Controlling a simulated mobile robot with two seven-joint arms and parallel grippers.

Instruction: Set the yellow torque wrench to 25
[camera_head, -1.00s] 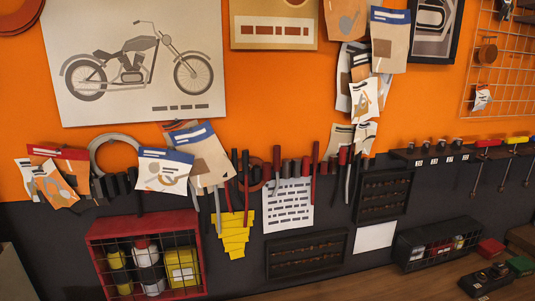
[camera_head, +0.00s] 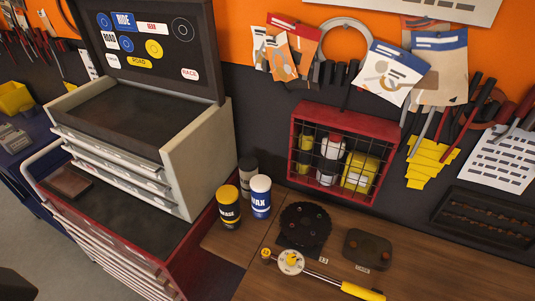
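The yellow torque wrench (camera_head: 325,279) lies on the wooden workbench near the bottom of the head view. It has a round white dial (camera_head: 291,262) with a yellow centre near its left end, a metal shaft and a yellow handle (camera_head: 362,291) at the right. The dial's numbers and pointer setting are too small to read. Neither of my grippers shows in the view.
The workbench (camera_head: 222,242) also holds a dark round plate (camera_head: 305,226), a dark block (camera_head: 367,249), and blue (camera_head: 260,198), yellow-topped (camera_head: 228,207) and grey cans. A red caged shelf (camera_head: 377,124) hangs behind. A tool chest (camera_head: 185,150) stands at the left.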

